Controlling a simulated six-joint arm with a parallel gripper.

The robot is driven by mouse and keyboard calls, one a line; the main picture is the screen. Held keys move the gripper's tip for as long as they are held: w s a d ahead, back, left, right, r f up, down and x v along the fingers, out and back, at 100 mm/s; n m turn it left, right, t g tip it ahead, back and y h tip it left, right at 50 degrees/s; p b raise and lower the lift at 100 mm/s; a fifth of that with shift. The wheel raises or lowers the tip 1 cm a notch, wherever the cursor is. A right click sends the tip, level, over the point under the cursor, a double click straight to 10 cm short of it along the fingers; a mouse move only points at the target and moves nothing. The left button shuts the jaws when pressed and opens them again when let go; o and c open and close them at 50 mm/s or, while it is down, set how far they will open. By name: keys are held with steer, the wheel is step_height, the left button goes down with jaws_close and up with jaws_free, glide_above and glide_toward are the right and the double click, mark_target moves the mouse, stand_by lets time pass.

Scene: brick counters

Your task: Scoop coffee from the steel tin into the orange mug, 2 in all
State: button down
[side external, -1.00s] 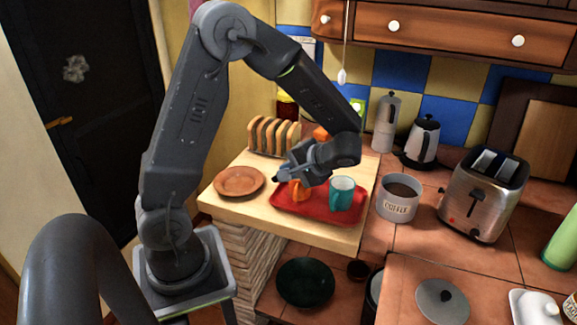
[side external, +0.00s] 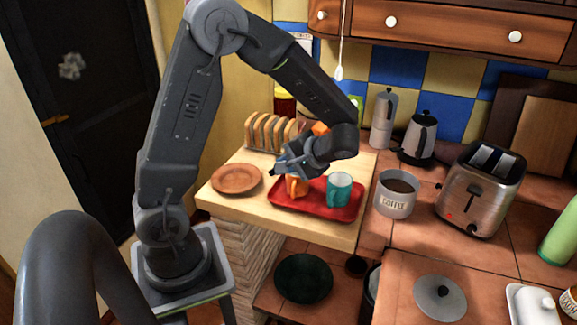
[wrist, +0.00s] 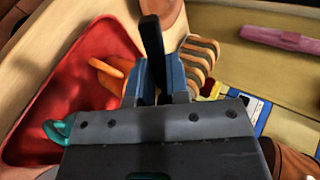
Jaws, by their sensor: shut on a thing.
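The steel tin (side external: 395,207), marked COFFEE, stands right of the wooden board with dark coffee inside. The orange mug (side external: 297,188) stands on the red tray, partly hidden by my gripper; in the wrist view the mug (wrist: 106,78) shows left of the fingers. My gripper (side external: 284,167) is over the mug in the side view. In the wrist view my gripper (wrist: 160,80) has its blue fingers shut on a dark, narrow thing (wrist: 152,38), which looks like the scoop's handle. The scoop's bowl and its contents cannot be made out.
A teal mug (side external: 339,189) shares the red tray (side external: 318,211) with the orange mug. A brown plate (side external: 236,179) and a toast rack (side external: 270,132) are on the same board.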

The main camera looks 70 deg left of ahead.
steer(key=h, duration=0.1)
steer(key=r+t+h, duration=0.1)
steer(key=shift+s+a+r+h, duration=0.1)
steer(key=shift+a+h, duration=0.1)
steer(key=shift+h, duration=0.1)
steer(key=h, duration=0.1)
steer(key=r+t+h, duration=0.1)
steer(key=shift+a+r+t+h, duration=0.1)
steer(key=shift+a+t+h, duration=0.1)
steer(key=shift+t+h, duration=0.1)
steer(key=h, duration=0.1)
steer(key=r+t+h, duration=0.1)
steer(key=h, duration=0.1)
steer(key=r+h, duration=0.1)
steer(key=shift+s+a+t+h, duration=0.15)
steer(key=shift+a+t+h, duration=0.15)
steer(key=shift+t, duration=0.1)
steer(key=shift+d, duration=0.1)
